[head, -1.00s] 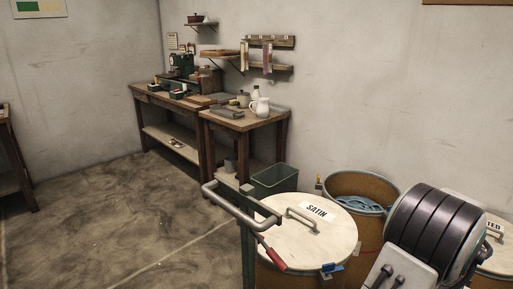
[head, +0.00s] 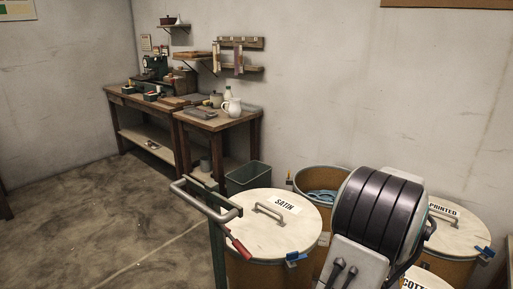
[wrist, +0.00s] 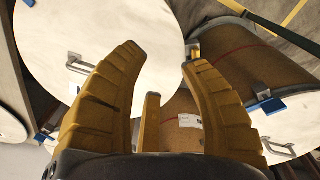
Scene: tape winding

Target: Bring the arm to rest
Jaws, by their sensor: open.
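My gripper (wrist: 160,68) shows in the wrist view with its yellow-brown ribbed fingers spread wide and nothing between them. Beyond the fingers are a pale round drum lid (wrist: 110,30) and a brown drum body (wrist: 184,125). In the head view part of my arm (head: 375,215), dark and ribbed, stands at the lower right in front of the drums. The gripper's fingers do not show in the head view.
A drum with a lid marked SATIN (head: 270,222) stands beside an open drum with blue material (head: 322,195). A PRINTED lid (head: 462,225) is at right. A metal handle bar (head: 205,200) with a red grip stands left of the drums. Workbenches (head: 215,122) line the wall; the left floor is clear.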

